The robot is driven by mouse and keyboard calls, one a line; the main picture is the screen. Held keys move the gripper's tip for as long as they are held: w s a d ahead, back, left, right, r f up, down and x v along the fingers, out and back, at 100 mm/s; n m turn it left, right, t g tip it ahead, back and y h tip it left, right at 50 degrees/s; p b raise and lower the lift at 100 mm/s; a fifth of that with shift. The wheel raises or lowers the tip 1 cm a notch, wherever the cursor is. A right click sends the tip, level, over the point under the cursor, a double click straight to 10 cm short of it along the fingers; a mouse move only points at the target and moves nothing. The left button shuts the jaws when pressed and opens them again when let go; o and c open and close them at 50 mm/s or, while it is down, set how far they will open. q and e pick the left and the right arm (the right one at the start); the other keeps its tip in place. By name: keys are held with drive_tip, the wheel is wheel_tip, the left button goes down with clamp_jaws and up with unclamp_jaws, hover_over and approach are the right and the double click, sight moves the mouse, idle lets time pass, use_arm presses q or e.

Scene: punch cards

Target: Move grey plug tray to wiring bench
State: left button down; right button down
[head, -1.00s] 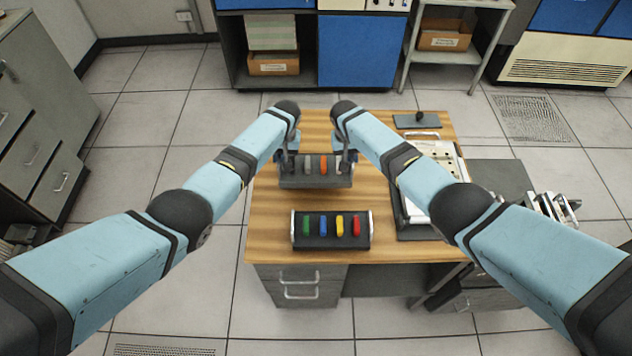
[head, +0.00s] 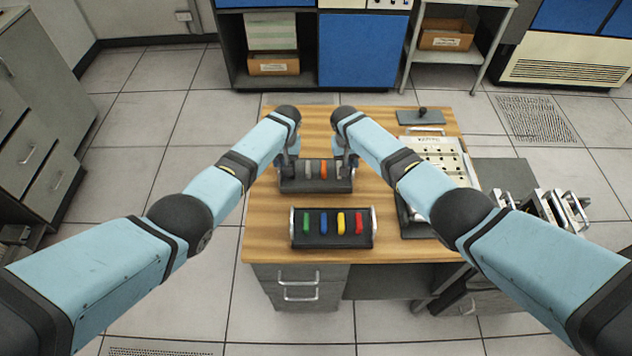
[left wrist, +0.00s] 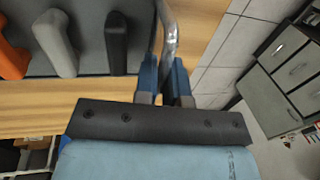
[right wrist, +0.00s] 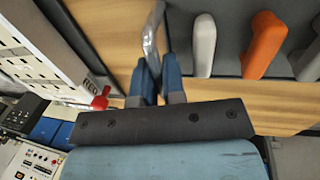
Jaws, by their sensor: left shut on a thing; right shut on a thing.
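The grey plug tray (head: 316,186) is dark grey, with black, grey, orange and whitish plugs in a row. It is level at the back of the wooden desk (head: 270,225); I cannot tell whether it touches the top. My left gripper (head: 289,163) is shut on its left metal handle, which shows in the left wrist view (left wrist: 169,38). My right gripper (head: 345,163) is shut on its right handle, seen in the right wrist view (right wrist: 152,42). My wrists partly hide the tray's ends. No label identifies the wiring bench.
A second dark tray (head: 331,242) with green, blue, yellow and red plugs stands close in front. A white holed panel (head: 440,160) lies to the right, with a grey plate with a black knob (head: 420,117) behind it. Bare wood is free at the left.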

use_arm(q)
drive_tip(key=c, duration=1.2)
unclamp_jaws()
drive_tip(key=shift+f, duration=0.15)
use_arm(e)
drive_tip(key=c, duration=1.2)
unclamp_jaws()
drive_tip(key=shift+f, duration=0.15)
use_arm(q)
wheel_tip(320, 180, up, 12)
drive_tip(key=d, duration=0.2)
drive_tip(key=shift+d, duration=0.15)
use_arm(e)
wheel_tip(320, 180, up, 12)
drive_tip(key=a, duration=0.2)
drive_tip(key=shift+a, duration=0.15)
drive_tip(key=shift+f, duration=0.1)
